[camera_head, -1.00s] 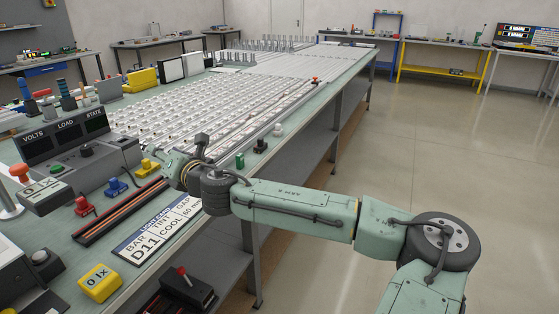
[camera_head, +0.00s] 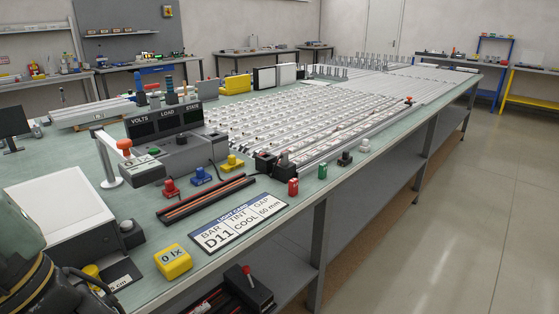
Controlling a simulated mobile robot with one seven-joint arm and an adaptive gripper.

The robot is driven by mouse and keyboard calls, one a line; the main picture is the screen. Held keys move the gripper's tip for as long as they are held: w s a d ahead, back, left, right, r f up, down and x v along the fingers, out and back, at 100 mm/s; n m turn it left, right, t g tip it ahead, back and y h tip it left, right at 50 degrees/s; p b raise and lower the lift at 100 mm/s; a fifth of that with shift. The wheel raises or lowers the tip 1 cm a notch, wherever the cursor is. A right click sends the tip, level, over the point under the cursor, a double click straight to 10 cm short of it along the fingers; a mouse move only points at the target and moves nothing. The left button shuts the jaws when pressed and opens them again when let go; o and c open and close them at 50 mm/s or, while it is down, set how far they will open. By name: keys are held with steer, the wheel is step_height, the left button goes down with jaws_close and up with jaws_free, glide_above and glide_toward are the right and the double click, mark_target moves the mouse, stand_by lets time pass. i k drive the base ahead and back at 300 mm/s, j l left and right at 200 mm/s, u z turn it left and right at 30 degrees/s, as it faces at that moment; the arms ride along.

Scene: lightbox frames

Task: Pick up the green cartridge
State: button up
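Along the table's right edge stand a red cartridge-like piece (camera_head: 293,187), a black one (camera_head: 345,158) and a small white one (camera_head: 365,145). A part of my arm shows at the lower left, dark and pale green. My gripper is not in view, so whether it holds anything is hidden.
The long bench (camera_head: 350,190) carries rows of light bars (camera_head: 330,110), a label card (camera_head: 240,222), a meter panel (camera_head: 164,122), small red (camera_head: 170,188), blue (camera_head: 201,176) and yellow (camera_head: 232,163) pieces, and a yellow block (camera_head: 173,262). Floor at the right is clear.

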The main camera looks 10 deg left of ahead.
mark_target(323, 168)
steer(key=i+l, duration=0.35)
steer(key=i+l+u, duration=0.1)
steer(key=i+l, duration=0.25)
steer(key=l, duration=0.2)
